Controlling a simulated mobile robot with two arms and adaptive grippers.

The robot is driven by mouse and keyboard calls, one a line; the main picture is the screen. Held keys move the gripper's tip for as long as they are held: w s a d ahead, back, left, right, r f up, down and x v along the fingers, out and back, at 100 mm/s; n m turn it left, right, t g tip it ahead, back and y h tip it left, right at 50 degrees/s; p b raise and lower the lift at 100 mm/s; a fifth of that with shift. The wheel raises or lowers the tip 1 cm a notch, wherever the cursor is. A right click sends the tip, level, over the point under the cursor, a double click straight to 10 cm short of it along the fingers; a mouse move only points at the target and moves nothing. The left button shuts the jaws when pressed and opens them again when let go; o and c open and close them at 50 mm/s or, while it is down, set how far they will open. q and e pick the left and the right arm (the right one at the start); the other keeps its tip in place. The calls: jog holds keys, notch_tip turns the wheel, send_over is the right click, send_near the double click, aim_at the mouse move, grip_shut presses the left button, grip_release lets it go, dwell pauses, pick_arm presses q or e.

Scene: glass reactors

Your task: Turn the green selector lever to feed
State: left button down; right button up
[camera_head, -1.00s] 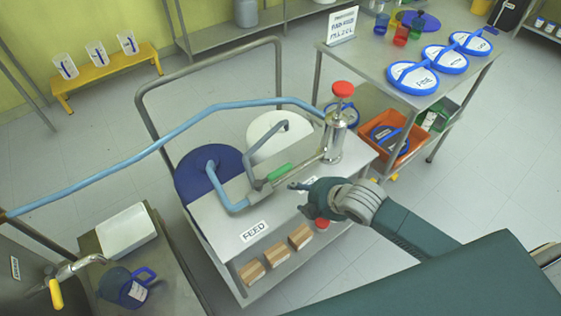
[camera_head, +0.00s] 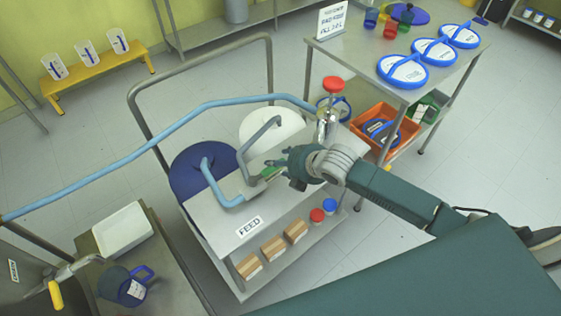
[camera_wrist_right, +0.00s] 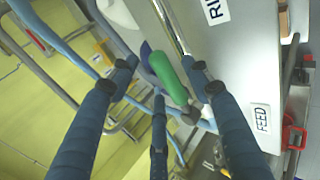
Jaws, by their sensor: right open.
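The green selector lever (camera_head: 268,173) is on the metal cart top, partly hidden behind my right gripper (camera_head: 280,170) in the head view. In the right wrist view the green lever (camera_wrist_right: 168,76) lies between the spread fingertips of the right gripper (camera_wrist_right: 160,72). The gripper is open; I cannot tell whether any finger touches the lever. The FEED label (camera_head: 249,226) is on the cart's front part and also shows in the wrist view (camera_wrist_right: 262,118). A second label starting "RI" (camera_wrist_right: 215,9) is partly cut off there. My left gripper is not in view.
A metal cylinder with a red knob (camera_head: 333,84) stands at the cart's back right. A blue hose (camera_head: 150,146) crosses above.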

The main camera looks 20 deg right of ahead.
jog(key=shift+w+a+f, duration=0.15)
jog(key=shift+w+f, duration=0.15)
jog(key=shift+f, duration=0.1)
grip_shut()
